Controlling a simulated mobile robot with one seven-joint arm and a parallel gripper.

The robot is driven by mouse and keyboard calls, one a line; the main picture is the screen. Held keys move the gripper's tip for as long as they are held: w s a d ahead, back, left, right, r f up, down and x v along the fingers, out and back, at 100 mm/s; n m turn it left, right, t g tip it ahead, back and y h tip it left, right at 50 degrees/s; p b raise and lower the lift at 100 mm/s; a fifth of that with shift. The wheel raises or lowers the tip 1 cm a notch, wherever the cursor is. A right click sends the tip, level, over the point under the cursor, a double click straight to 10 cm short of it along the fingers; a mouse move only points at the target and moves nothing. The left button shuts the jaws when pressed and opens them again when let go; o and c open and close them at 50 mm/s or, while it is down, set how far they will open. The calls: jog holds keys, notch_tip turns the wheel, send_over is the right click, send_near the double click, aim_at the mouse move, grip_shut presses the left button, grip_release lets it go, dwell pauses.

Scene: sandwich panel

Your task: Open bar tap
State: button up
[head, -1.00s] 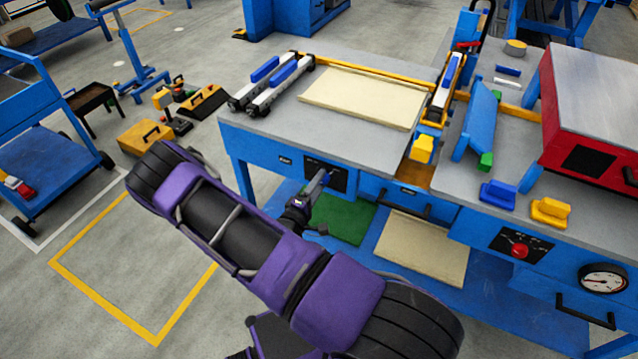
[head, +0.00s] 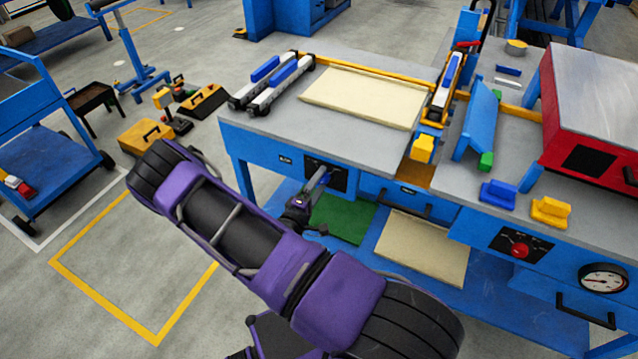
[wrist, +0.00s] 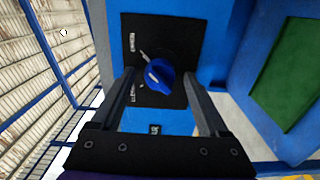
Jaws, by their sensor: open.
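The bar tap shows in the wrist view as a round blue knob (wrist: 155,80) with a white mark, on a black plate (wrist: 185,45) with small white lettering. The plate (head: 340,178) is on the front of the blue bench, below the tabletop. My gripper (wrist: 160,85) is open, with one finger on each side of the knob in the picture. I cannot tell whether either finger touches it. In the head view my gripper (head: 321,182) is in front of the plate and hides most of the knob.
The bench top (head: 370,140) bears a cream panel (head: 362,96) and blue-and-white bars (head: 272,86). A drawer handle (head: 405,206) sticks out right of the plate. A red-knobbed control (head: 519,250) and a gauge (head: 604,279) are further right.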

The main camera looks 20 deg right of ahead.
jog(key=v, duration=1.7)
jog(key=shift+s+b, duration=0.2)
jog(key=shift+b, duration=0.1)
jog(key=shift+w+a, duration=0.1)
jog(key=shift+a, duration=0.05)
